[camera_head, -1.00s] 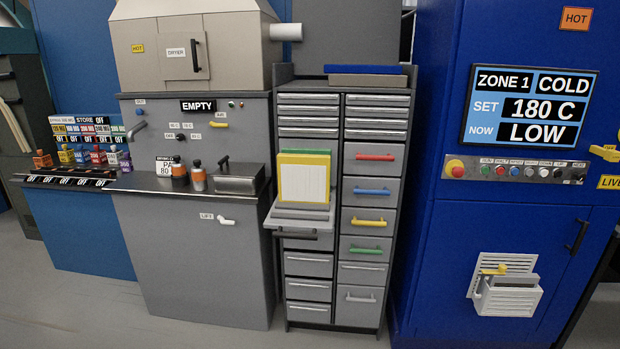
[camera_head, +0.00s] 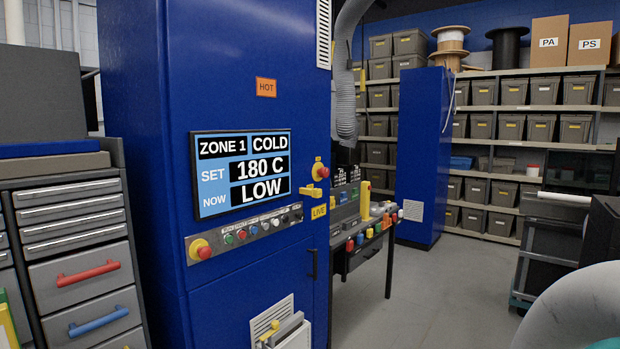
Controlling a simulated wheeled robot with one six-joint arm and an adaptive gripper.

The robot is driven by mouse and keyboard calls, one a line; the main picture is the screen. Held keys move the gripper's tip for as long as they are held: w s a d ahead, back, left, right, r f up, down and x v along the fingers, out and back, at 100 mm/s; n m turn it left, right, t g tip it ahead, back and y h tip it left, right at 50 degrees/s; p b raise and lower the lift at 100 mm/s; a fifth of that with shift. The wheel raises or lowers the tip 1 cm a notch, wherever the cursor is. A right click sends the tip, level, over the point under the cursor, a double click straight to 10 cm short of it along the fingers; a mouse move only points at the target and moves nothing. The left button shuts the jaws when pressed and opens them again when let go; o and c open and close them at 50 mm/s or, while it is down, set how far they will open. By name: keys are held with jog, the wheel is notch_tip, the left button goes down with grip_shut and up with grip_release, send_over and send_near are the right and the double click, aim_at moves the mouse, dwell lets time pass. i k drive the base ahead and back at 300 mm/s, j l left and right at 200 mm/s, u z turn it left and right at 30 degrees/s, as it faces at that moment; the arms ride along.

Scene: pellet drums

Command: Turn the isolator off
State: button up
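The blue cabinet (camera_head: 245,120) stands left of centre, with a screen (camera_head: 242,170) reading ZONE 1 COLD, SET 180 C, NOW LOW. On its right part is a yellow handle (camera_head: 311,191), which looks like the isolator, lying roughly level. A yellow LIVE label (camera_head: 319,211) sits just below it. A red knob on a yellow base (camera_head: 320,171) is just above it. My gripper is not in view; a pale rounded shape at the lower right may be part of my arm.
Below the screen runs a button strip with a red stop button (camera_head: 200,249). A bench with coloured knobs (camera_head: 365,228) stands right of the cabinet. A grey drawer unit (camera_head: 75,240) is at the left. Shelves of bins (camera_head: 490,150) stand behind. The floor (camera_head: 430,290) at centre right is clear.

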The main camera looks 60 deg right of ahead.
aim_at(324, 172)
jog(key=z, duration=1.65)
jog(key=i+l, duration=0.15)
